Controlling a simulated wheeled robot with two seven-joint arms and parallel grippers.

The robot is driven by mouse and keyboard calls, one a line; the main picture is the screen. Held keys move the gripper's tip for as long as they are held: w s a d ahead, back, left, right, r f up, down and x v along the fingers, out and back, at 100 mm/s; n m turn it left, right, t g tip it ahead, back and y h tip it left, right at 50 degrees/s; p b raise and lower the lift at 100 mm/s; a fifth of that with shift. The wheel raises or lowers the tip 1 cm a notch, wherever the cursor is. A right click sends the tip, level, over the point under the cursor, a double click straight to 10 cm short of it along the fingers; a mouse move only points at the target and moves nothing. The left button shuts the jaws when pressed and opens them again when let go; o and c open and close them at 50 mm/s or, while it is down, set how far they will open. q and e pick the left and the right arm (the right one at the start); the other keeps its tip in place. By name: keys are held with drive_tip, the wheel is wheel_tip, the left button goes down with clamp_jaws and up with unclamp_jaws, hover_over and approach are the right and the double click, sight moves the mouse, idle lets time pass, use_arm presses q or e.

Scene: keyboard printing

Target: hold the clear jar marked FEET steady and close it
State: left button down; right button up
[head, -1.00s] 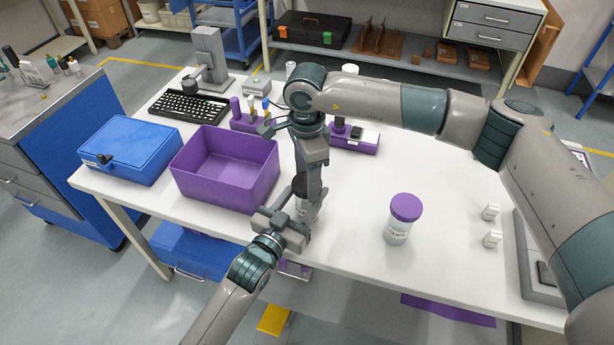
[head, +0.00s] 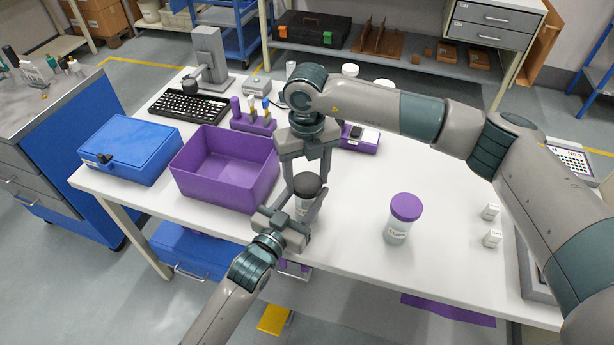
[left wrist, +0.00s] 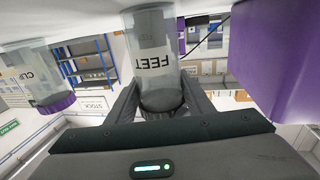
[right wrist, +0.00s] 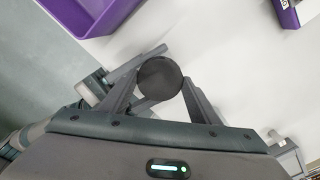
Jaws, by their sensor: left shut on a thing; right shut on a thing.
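The clear jar marked FEET (left wrist: 152,50) stands upright near the table's front edge; it appears upside down in the left wrist view. Its dark round lid (head: 307,183) sits on top; whether it is fully tight cannot be told. My left gripper (head: 304,208) comes in low from the front and is shut on the jar. My right gripper (head: 306,180) reaches down from above and is shut on the lid, one finger on each side. The lid (right wrist: 160,78) shows from above between those fingers in the right wrist view. The jar's lower body is partly hidden by my left gripper.
A purple bin (head: 225,190) stands close left of the jar, with a blue case (head: 130,152) beyond it. Purple holders stand behind. The table between the jars is clear.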

drive_tip(key=m, duration=0.7)
drive_tip(key=o, duration=1.3)
drive_tip(key=shift+c, duration=0.2)
wheel_tip(320, 180, up, 12)
use_arm(q)
drive_tip(key=c, duration=0.8)
unclamp_jaws()
